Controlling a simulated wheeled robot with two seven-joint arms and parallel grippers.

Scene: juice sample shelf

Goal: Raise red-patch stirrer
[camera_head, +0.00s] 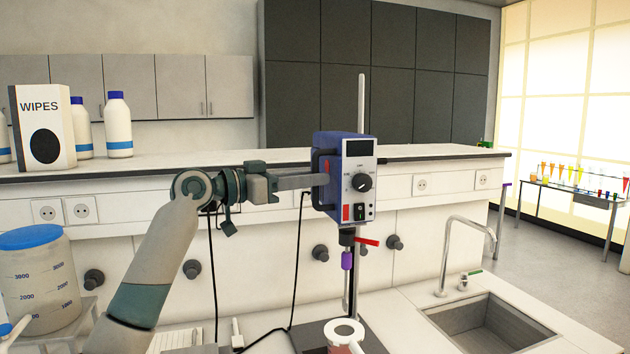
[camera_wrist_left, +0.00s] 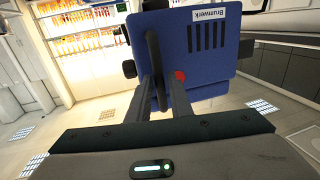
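The red-patch stirrer (camera_head: 343,160) is a blue box with a grey front, a black knob and a small red patch, mounted upright on a tall metal rod (camera_head: 361,100). A purple piece (camera_head: 347,260) hangs below it, above a white-rimmed vessel (camera_head: 344,331) with reddish contents. My left gripper (camera_head: 318,180) reaches in from the left to the dark handle on the stirrer's side. In the left wrist view, the fingers (camera_wrist_left: 162,85) appear closed around that handle, beside the stirrer's blue housing (camera_wrist_left: 205,50). The contact itself is partly hidden. My right gripper is out of view.
A sink (camera_head: 490,322) with a tap (camera_head: 450,250) is at the right. A jug with a blue lid (camera_head: 32,275) stands at the left. A wipes box (camera_head: 42,125) and bottles (camera_head: 118,122) stand on the rear shelf. Cables hang behind my left arm.

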